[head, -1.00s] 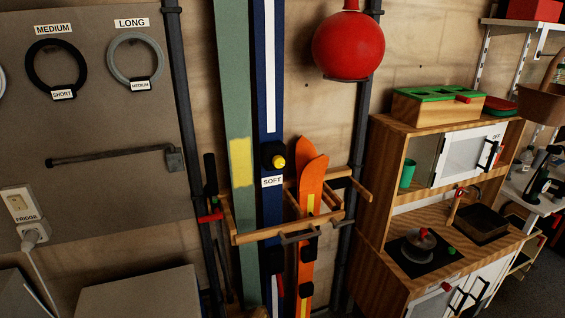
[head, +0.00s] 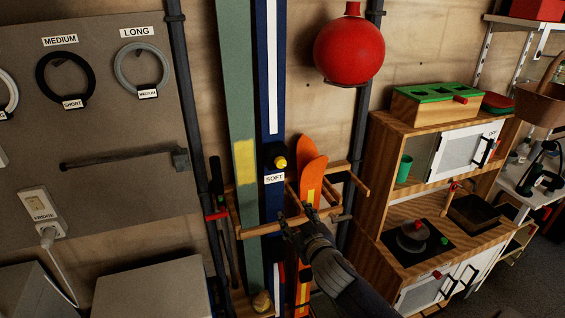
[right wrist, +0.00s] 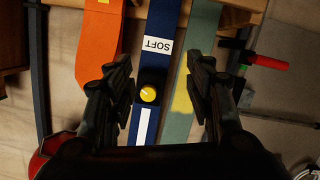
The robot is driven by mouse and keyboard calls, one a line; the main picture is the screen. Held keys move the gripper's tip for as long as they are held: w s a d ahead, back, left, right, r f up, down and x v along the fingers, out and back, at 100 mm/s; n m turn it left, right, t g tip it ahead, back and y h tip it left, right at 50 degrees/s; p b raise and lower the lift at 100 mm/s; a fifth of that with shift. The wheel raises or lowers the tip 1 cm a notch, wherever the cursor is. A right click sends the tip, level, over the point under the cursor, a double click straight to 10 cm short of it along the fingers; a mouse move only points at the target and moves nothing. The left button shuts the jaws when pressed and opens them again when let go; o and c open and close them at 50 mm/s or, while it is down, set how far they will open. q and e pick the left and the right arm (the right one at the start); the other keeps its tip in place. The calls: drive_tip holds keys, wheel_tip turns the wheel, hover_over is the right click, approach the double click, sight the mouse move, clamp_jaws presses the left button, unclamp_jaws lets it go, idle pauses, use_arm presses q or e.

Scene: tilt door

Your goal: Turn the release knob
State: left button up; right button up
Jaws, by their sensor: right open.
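The release knob (head: 281,162) is a small yellow dial on a black block on the blue ski (head: 271,110), just above a white "SOFT" label (head: 274,178). It also shows in the right wrist view (right wrist: 148,95), where the picture is upside down. My right gripper (head: 297,217) is open and empty, in front of the ski rack's wooden bar and below the knob in the head view. In the right wrist view its two fingers (right wrist: 161,75) stand on either side of the blue ski, apart from the knob. My left gripper is not in view.
A green ski (head: 238,110) stands left of the blue one, and short orange skis (head: 310,170) stand right. A wooden rack (head: 262,229) crosses the skis. A red ball (head: 349,52) hangs above right. A toy kitchen (head: 376,190) stands to the right.

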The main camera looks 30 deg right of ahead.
sight(282, 164)
drive_tip(key=w+d+r+t, duration=0.3)
drive_tip(key=w+r, duration=0.1)
drive_tip(key=r, duration=0.3)
drive_tip(key=shift+n, duration=0.3)
drive_tip(key=x, duration=0.3)
drive_tip(key=p+x, duration=0.1)
drive_tip(key=x, duration=0.2)
drive_tip(key=p+x, duration=0.1)
drive_tip(key=x, duration=0.2)
drive_tip(key=shift+w+a, duration=0.2)
drive_tip(key=shift+a, duration=0.15)
drive_tip(key=shift+w+d+f+y, duration=0.15)
drive_tip(key=shift+w+y, duration=0.15)
drive_tip(key=shift+w, duration=0.3)
drive_tip(key=c, duration=1.1)
